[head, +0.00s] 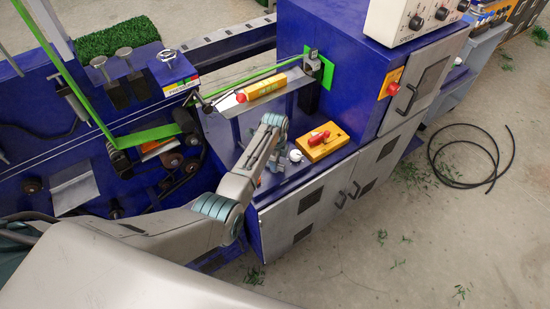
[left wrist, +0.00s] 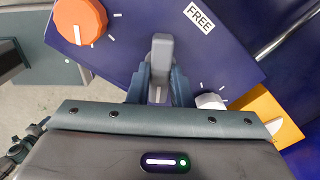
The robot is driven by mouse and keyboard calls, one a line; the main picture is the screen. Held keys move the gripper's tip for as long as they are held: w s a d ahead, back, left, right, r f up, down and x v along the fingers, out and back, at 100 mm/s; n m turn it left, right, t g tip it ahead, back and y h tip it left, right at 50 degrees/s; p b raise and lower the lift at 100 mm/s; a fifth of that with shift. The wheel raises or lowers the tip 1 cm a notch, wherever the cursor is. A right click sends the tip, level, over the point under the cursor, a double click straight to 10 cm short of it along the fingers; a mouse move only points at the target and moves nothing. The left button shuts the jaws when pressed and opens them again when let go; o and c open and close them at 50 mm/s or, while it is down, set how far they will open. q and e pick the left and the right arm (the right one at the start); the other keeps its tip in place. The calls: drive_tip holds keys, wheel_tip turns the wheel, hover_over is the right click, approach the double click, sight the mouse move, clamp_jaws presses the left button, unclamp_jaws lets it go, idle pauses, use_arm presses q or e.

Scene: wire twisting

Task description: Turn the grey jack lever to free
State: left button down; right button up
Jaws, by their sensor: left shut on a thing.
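The grey jack lever (left wrist: 162,55) shows in the left wrist view, standing out between the two dark fingers of my left gripper (left wrist: 160,84). The fingers are shut on it. Its tip points up the picture, and the white FREE label (left wrist: 199,17) lies up and to the right of it on the blue panel (left wrist: 225,55). In the head view my left gripper (head: 275,161) is low over the blue machine top, at the end of my arm. The lever cannot be made out there. My right gripper is not in view.
An orange knob (left wrist: 80,20) is to the left of the lever. A white knob (left wrist: 210,101) and a yellow-orange box (head: 322,142) with a red handle are to its right. A yellow bar (head: 262,87) lies on a raised plate behind. A blue cabinet (head: 330,60) rises at the back right.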

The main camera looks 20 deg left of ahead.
use_arm(q)
drive_tip(key=n+p, duration=0.1)
drive_tip(key=n, duration=0.2)
drive_tip(key=shift+r+n, duration=0.15)
drive_tip(key=shift+n, duration=0.25)
drive_tip(key=n+p, duration=0.1)
drive_tip(key=n, duration=0.3)
drive_tip(key=shift+p, duration=0.35)
drive_tip(key=shift+n, duration=1.5)
drive_tip(key=shift+p, duration=0.3)
drive_tip(key=shift+n, duration=0.3)
drive_tip(key=c, duration=1.3)
unclamp_jaws()
